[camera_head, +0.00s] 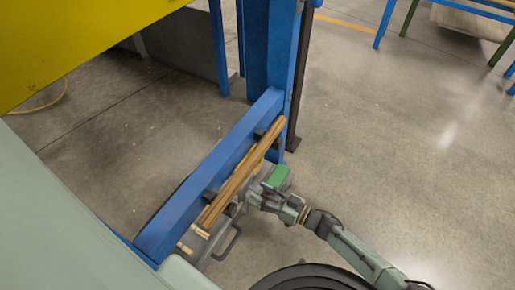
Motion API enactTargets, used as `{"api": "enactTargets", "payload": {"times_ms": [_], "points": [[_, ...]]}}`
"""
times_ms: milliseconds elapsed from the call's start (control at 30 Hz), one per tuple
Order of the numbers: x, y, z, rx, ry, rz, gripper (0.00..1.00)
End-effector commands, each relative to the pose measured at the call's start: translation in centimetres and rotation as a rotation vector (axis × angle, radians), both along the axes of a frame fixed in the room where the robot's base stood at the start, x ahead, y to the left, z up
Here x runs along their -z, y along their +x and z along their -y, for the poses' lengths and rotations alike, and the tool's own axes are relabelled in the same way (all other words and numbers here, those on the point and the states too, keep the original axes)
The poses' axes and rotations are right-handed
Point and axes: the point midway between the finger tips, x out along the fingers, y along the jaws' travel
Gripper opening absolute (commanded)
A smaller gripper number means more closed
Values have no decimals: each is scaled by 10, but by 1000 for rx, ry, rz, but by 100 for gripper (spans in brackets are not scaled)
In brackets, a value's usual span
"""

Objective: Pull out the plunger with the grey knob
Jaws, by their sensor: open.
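My arm reaches in from the lower right, and my gripper (249,194) is at its left end, close beside the wooden bars on the blue beam. Its jaws are open and seem empty. Small pale pins or knobs (200,231) stick out near the lower end of the bars. I cannot make out which part is the plunger with the grey knob. It may be hidden behind the gripper or the bars. I cannot tell whether the gripper touches anything.
Turned wooden bars (232,190) lie along the slanting blue beam (190,200). A green block (278,176) sits just above my gripper. A grey bent handle (230,243) is below left. A blue post (284,65) rises behind. The concrete floor (410,150) at right is clear.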

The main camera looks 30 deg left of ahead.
Motion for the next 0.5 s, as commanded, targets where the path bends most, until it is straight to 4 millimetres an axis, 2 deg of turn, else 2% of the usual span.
{"api": "enactTargets", "payload": {"times_ms": [33, 200, 500], "points": [[0, -1, -7, -3, 2, 0, 49], [0, -2, -19, -1, 1, -1, 49], [0, -1, -20, 0, 0, -1, 48]]}}
